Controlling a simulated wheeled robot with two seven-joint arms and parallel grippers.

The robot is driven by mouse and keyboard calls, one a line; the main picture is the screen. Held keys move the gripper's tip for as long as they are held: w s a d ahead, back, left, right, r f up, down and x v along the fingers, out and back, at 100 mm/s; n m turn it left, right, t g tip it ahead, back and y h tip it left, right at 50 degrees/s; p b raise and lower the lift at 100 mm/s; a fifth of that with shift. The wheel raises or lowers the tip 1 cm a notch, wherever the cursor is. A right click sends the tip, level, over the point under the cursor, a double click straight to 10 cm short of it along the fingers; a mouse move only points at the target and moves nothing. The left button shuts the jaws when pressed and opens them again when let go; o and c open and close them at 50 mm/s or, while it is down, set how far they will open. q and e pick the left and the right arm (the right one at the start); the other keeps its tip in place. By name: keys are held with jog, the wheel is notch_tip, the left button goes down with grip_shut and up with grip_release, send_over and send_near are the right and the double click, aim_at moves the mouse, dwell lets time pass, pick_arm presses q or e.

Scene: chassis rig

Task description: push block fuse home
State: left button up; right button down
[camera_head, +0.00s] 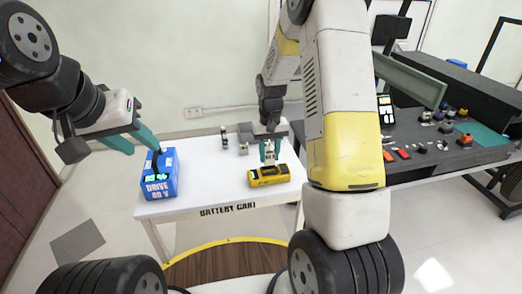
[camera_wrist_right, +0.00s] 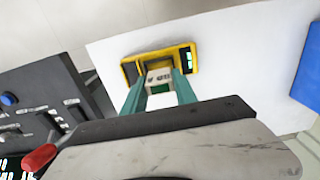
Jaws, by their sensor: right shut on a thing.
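The pale block fuse (camera_wrist_right: 160,76) is between the teal fingers of my right gripper (camera_head: 269,160), which is shut on it. The fuse stands at the middle of the yellow holder (camera_wrist_right: 130,68), with dark printing on its face. In the head view the holder (camera_head: 256,183) lies at the right front of the white cart top, directly under the right gripper. The fuse's lower end is hidden, so I cannot tell how deep it sits. My left gripper (camera_head: 146,150) is open at the top of the blue DRIVE 40 V battery (camera_head: 160,188).
The white battery cart (camera_head: 210,185) has clear room between the battery and holder. Small grey parts (camera_head: 243,140) stand near its back edge. A dark bench (camera_head: 430,165) with several small coloured parts is at the right.

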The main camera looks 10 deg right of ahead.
aim_at(269, 164)
notch_tip(269, 164, down, 4)
jog(key=shift+r, duration=0.2)
jog(key=shift+f, duration=0.2)
